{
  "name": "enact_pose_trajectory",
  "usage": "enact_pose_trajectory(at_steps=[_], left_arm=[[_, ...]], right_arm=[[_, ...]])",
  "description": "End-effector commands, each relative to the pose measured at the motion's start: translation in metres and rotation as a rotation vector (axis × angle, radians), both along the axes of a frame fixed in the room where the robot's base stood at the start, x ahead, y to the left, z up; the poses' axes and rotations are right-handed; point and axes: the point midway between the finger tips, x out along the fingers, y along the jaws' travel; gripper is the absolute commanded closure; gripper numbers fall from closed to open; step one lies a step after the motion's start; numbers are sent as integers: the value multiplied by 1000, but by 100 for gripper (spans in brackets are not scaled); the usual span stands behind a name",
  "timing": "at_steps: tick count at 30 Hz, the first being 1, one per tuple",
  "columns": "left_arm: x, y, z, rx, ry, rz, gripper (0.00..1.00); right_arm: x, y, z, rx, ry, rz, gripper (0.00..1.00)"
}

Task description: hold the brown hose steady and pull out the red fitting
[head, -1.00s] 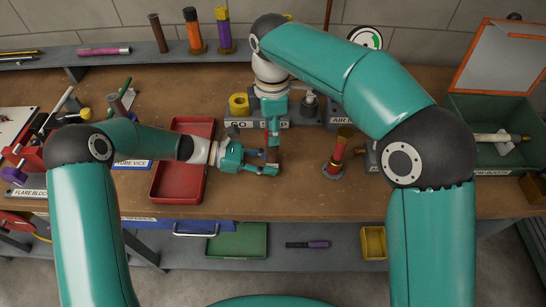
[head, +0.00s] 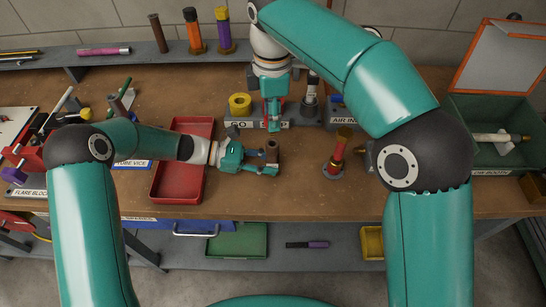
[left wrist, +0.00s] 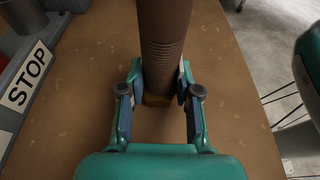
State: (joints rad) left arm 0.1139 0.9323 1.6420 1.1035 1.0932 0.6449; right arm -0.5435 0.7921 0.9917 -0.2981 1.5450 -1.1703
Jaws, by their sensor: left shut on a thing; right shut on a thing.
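The brown hose (head: 272,148) stands upright in front of the sign blocks, its open top visible. My left gripper (head: 270,162) is shut on it from the left. In the left wrist view the ridged hose (left wrist: 164,38) runs between the two fingers (left wrist: 160,95), with a yellowish band low between them. My right gripper (head: 273,122) is shut, behind and above the hose top and apart from it. A little red (head: 265,109) shows at its fingers, which fits the red fitting; most of it is hidden by the fingers.
A red tray (head: 158,190) lies left of the hose. A red-and-brass piece (head: 339,155) stands on the right. Behind are a yellow ring (head: 240,104) and sign blocks (head: 236,124). A green bin (head: 470,165) is far right.

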Motion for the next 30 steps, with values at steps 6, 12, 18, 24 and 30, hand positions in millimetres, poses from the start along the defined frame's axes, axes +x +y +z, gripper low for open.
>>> enact_pose_trajectory(at_steps=[6, 12, 18, 24, 30], left_arm=[[-3, 0, -7, 10, 7, -4, 100], [-3, 0, -7, 11, 7, -3, 38], [-1, 1, -6, 10, 6, 2, 38], [0, 2, -5, 10, 3, 4, 38], [1, 2, -1, 9, 1, 4, 38]], right_arm=[[0, 0, 0, 0, 0, 0, 100], [0, 0, 0, 0, 0, 0, 100], [0, 0, 0, 0, 0, 0, 100], [0, 0, 0, 0, 0, 0, 100], [0, 0, 0, 0, 0, 0, 100]])
